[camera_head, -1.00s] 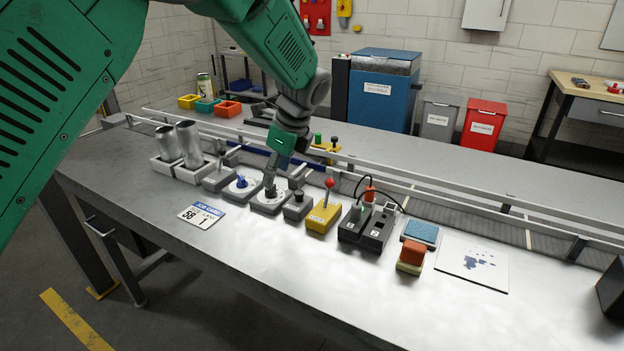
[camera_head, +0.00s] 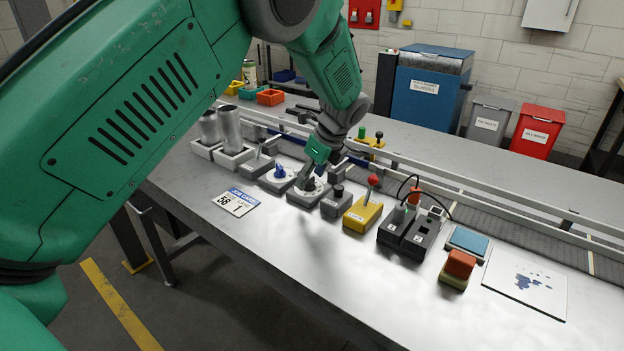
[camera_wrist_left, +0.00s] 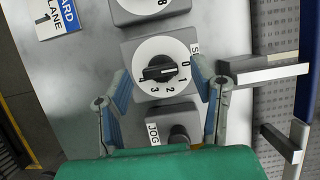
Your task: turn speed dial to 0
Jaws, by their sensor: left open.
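The speed dial (camera_wrist_left: 159,72) is a grey box with a white numbered disc and a black bar-shaped knob (camera_wrist_left: 158,70). In the left wrist view the knob's bar lies nearly level, with its right end towards the 0 and 1 marks; which one it points at is hard to tell. My left gripper (camera_wrist_left: 163,88) is open, its two blue-padded fingers either side of the disc and apart from the knob. In the head view the same gripper (camera_head: 308,182) hangs over the dial (camera_head: 304,196) and partly hides it. My right gripper is not in view.
A blue-knob dial (camera_head: 280,173) stands left of the speed dial, a jog button box (camera_head: 336,202) and yellow lever box (camera_head: 363,214) to its right. The conveyor rail (camera_head: 440,190) runs behind.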

